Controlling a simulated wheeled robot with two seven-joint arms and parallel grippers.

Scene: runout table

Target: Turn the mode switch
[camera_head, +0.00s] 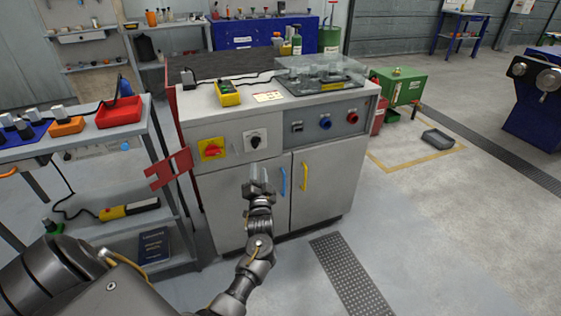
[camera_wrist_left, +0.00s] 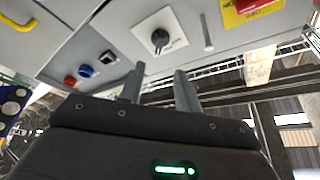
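The mode switch (camera_head: 254,140) is a black rotary knob on a square white plate, on the left front panel of the grey cabinet (camera_head: 225,137). Its black handle points about straight up in the head view. In the left wrist view the mode switch (camera_wrist_left: 159,38) shows ahead of the fingers. My left gripper (camera_head: 258,174) is in front of the cabinet, below the knob and apart from it. In the left wrist view, the left gripper (camera_wrist_left: 158,76) has its two fingers apart with nothing between them. My right gripper is not in view.
A red switch on a yellow plate (camera_head: 211,149) sits left of the knob. A blue handle (camera_head: 283,181) and a yellow handle (camera_head: 304,177) stick out from the doors below. A red bracket (camera_head: 168,170) and a shelf cart (camera_head: 85,135) stand left.

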